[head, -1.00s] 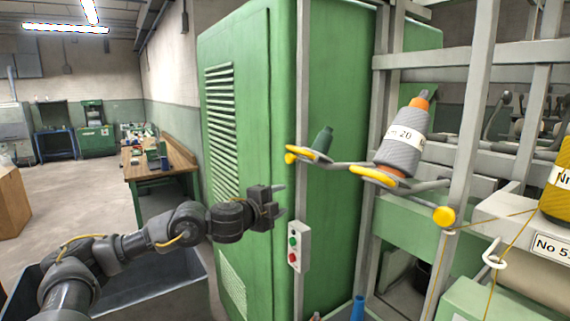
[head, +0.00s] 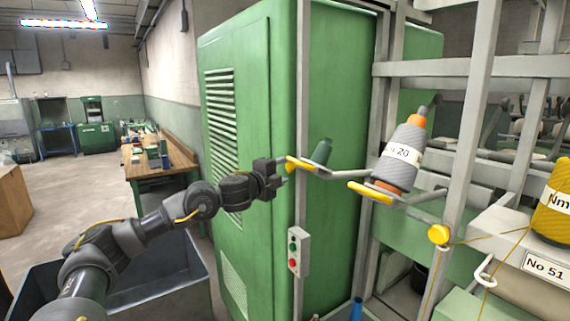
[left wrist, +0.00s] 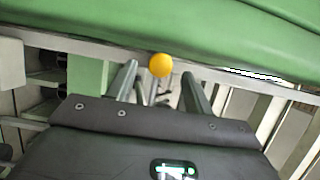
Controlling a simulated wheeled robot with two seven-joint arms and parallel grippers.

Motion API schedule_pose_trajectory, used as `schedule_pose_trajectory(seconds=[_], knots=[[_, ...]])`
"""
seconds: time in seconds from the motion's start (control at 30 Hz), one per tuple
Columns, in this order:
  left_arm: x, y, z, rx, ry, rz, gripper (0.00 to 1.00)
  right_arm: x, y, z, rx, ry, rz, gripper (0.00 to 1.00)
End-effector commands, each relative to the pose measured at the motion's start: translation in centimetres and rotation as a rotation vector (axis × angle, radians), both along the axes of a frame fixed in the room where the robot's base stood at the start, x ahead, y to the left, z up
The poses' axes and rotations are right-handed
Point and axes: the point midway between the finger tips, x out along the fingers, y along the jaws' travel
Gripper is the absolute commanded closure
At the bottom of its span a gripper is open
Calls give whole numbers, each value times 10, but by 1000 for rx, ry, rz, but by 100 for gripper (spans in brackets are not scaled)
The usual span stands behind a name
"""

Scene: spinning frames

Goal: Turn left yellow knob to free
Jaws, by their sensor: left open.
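In the left wrist view the round yellow knob (left wrist: 160,65) shows beyond and between the two fingertips (left wrist: 160,72). The fingers are not closed on it, and I cannot tell whether they touch it. My right gripper is not in view.
A grey yarn cone (head: 400,155) stands on a yellow-edged holder to the right, with another yellow knob (head: 438,234) below it. A green cabinet (head: 245,130), a grey upright and a push-button box (head: 298,252) are close to my left arm.

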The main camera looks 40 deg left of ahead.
Motion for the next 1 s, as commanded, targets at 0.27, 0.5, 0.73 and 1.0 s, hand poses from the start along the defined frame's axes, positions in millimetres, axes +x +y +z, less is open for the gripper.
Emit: schedule_pose_trajectory(seconds=[0.27,0.5,0.73,1.0], knots=[[21,2,1,0,-1,1,48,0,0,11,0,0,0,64],[22,2,0,1,-1,0,48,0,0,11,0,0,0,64],[22,2,0,1,0,1,76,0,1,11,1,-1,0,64],[22,2,-2,6,-1,1,92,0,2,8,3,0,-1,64]])
